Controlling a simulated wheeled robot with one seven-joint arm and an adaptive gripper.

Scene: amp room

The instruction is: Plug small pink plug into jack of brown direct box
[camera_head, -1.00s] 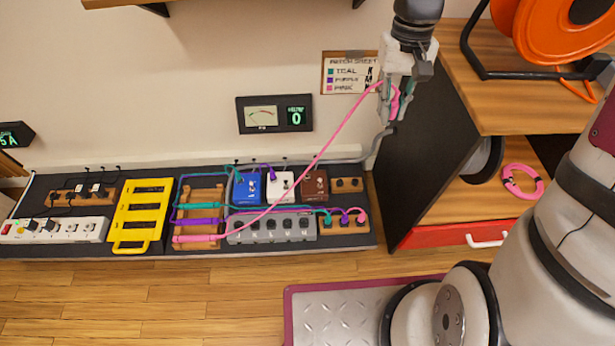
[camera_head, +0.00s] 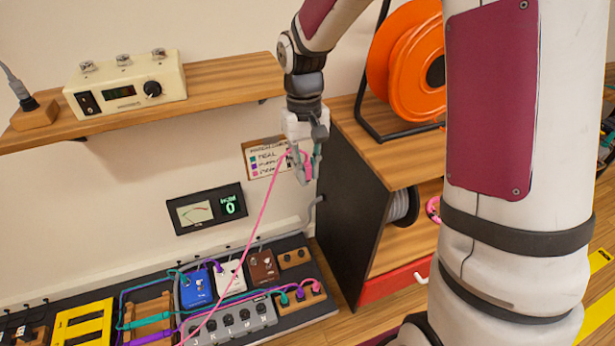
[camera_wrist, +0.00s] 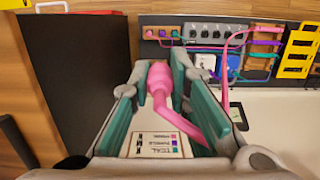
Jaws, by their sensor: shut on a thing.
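My gripper (camera_head: 306,170) hangs in front of the wall beside the patch sheet, above and apart from the pedal row. In the wrist view it is shut on the small pink plug (camera_wrist: 159,82), which lies between the teal finger pads. The pink plug's cord bends back past the pads; in the head view the pink cord (camera_head: 258,222) runs down left to the board. The brown direct box (camera_head: 262,267) sits at the right end of the pedal row, beside the white box (camera_head: 229,275). The brown box's jack cannot be made out. My fingers hide the brown box in the wrist view.
A blue box (camera_head: 195,288) with cables and a grey strip (camera_head: 238,320) share the board. The dark cabinet side (camera_head: 340,215) stands close to the right of my gripper. A wall shelf (camera_head: 215,88) carries a cream device (camera_head: 125,84).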

